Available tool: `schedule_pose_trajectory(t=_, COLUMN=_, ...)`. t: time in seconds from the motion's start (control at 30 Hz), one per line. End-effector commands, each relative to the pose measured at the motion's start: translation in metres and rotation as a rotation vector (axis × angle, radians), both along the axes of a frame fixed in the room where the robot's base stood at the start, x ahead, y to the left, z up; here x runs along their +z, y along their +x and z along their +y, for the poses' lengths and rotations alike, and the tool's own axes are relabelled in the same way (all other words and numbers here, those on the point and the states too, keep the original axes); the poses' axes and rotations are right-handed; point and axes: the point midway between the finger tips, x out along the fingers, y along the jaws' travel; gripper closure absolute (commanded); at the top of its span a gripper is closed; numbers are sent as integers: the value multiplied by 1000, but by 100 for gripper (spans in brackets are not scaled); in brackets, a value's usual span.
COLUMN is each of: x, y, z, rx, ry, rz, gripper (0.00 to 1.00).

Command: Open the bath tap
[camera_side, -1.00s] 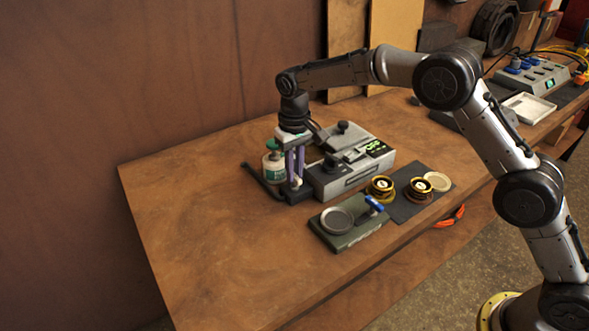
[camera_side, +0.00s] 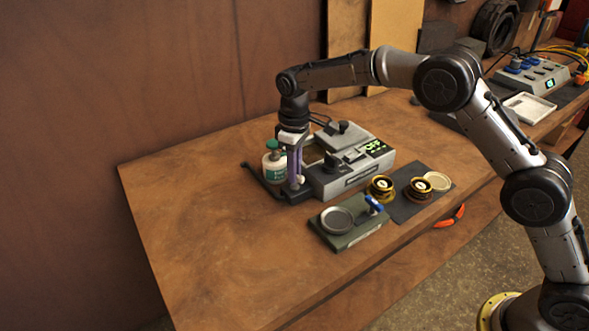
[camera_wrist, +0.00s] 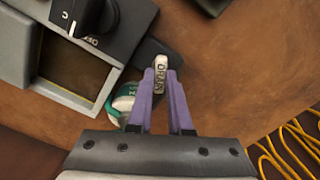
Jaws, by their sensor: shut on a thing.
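The bath is a grey box machine (camera_side: 345,180) on the wooden bench, with a green-lit display at its right end. In the wrist view its open, brownish basin (camera_wrist: 75,68) shows at the left. The tap has a small pale lever with dark lettering (camera_wrist: 160,62), on a dark block (camera_wrist: 150,50) at the bath's end. My gripper (camera_wrist: 161,76), with purple fingers, is shut on this lever, one finger on each side. In the side view my gripper (camera_side: 297,182) points down at the bath's left end, and its fingers largely hide the tap.
A white bottle with a green cap (camera_side: 274,164) stands close left of my gripper. A green plate with a round dish (camera_side: 338,220) and a dark mat with brass parts (camera_side: 404,208) lie in front. The bench's left side is clear.

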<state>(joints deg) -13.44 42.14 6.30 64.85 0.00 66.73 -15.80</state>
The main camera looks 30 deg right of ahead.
Motion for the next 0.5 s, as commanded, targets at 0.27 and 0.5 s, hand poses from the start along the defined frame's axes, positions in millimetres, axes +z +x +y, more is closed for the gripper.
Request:
schedule_pose_trajectory(t=0.27, x=1, y=0, z=0, rx=263, ry=0, rz=-1, gripper=100)
schedule_pose_trajectory(t=0.5, x=2, y=0, z=0, rx=491, ry=0, rz=-1, gripper=100)
